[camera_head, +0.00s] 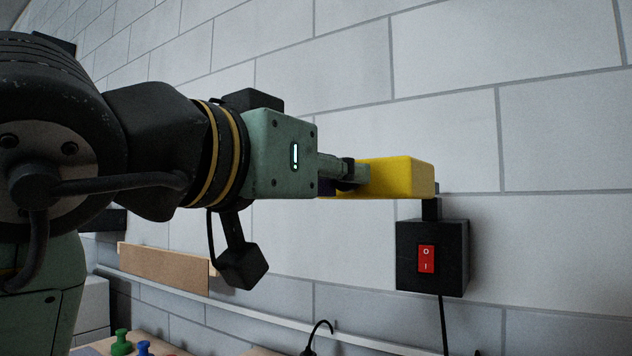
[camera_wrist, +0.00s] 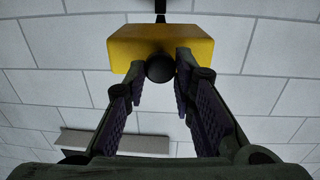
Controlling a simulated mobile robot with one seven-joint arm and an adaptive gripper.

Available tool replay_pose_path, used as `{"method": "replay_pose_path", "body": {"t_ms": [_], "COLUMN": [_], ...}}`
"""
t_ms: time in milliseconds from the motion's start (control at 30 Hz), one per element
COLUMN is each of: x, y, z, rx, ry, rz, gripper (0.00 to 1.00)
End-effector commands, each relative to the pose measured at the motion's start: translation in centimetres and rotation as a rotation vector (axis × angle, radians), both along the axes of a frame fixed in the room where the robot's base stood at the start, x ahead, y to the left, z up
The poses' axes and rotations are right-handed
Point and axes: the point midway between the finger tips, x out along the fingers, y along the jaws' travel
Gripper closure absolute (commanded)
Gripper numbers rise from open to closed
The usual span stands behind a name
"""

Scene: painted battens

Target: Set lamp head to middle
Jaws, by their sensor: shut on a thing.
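The lamp head (camera_head: 400,177) is a yellow block by the wall, above a black box (camera_head: 455,262) with a red rocker switch marked 0 and I. A short dark post joins the two. In the wrist view the yellow lamp head (camera_wrist: 190,45) is at the top, with a round black knob (camera_wrist: 160,68) on its near face. My gripper (camera_head: 345,174) reaches in from the left and is shut on the lamp head's knob. In the wrist view the fingertips (camera_wrist: 160,76) sit either side of the knob. The lamp's lit face cannot be made out.
A pale block wall stands close behind the lamp. A brown wooden board (camera_head: 163,268) and a pale rail (camera_head: 240,315) run along it below my arm. Green (camera_head: 121,343) and blue (camera_head: 143,348) knobbed pieces are at lower left. A black cable (camera_head: 443,325) hangs from the switch box.

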Motion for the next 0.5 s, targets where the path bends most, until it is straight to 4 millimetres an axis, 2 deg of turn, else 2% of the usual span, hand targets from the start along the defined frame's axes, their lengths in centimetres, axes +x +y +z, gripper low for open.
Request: {"method": "replay_pose_path", "body": {"t_ms": [200, 500], "x": [-0.8, -1.0], "y": [-1.1, -1.4], "z": [0.1, 0.2], "rx": [-0.001, -0.003], "ry": [-0.004, -0.003], "rz": [0.049, 0.066], "gripper": [1.00, 1.00]}}
